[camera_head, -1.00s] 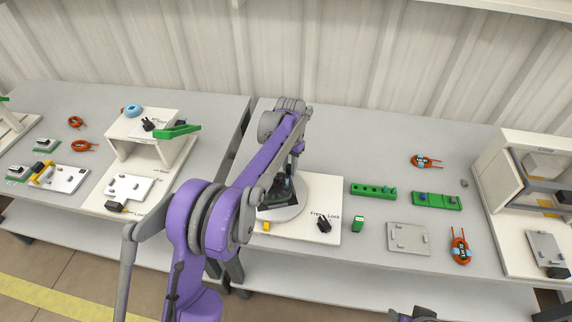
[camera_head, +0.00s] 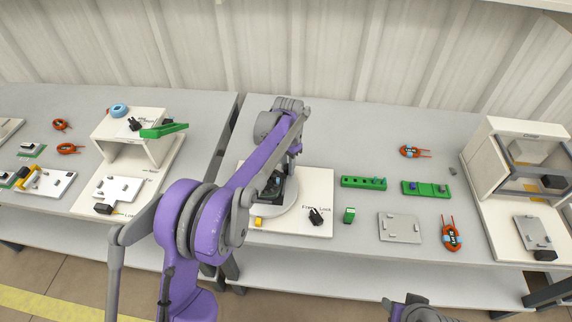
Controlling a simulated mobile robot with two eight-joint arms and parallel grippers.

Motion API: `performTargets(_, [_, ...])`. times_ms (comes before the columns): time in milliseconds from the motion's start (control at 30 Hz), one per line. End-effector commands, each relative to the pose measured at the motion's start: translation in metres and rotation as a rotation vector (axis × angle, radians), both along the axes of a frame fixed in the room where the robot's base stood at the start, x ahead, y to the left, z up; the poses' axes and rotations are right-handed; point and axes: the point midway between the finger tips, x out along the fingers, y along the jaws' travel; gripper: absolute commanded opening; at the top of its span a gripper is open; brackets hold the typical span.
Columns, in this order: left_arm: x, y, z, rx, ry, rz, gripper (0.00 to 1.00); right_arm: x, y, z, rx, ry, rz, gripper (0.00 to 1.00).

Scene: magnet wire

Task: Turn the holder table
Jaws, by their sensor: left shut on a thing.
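The holder table is a round light-grey disc (camera_head: 285,203) on a white base board (camera_head: 318,186) with a "Free / Lock" label. A dark holder (camera_head: 272,190) stands on the disc, largely covered by my purple left arm. My left gripper (camera_head: 277,181) is down at this dark holder and shut on it; its fingertips are mostly hidden. A black lever (camera_head: 316,216) sits by the label at the board's front right. A small yellow block (camera_head: 258,222) is at the front edge of the disc. My right gripper's fingers do not show.
Green holders (camera_head: 363,182), a grey plate (camera_head: 399,228) and orange coils (camera_head: 451,236) lie to the right. White fixtures stand at the far right (camera_head: 490,160) and left (camera_head: 112,142). A gap separates the two grey tables. Part of my right arm shows at the bottom edge.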

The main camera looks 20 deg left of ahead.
Motion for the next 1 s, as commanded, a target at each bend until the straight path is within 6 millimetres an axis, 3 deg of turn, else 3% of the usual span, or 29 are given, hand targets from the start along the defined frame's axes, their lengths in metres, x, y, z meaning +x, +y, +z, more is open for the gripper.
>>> performTargets(567, [-0.0032, -0.0025, -0.0006, -0.003, 0.007, 0.003, 0.00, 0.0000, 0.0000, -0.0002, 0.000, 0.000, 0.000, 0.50])
performTargets(600, [-0.0033, -0.0025, -0.0007, -0.002, 0.008, 0.003, 0.29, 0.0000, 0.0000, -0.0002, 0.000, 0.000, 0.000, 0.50])
performTargets(733, [-0.0029, -0.0023, -0.0006, -0.002, 0.007, 0.003, 0.52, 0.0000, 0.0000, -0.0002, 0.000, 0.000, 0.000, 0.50])
performTargets(1000, [-0.0021, -0.0015, -0.0002, 0.000, 0.004, 0.002, 0.55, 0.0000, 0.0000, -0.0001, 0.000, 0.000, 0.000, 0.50])
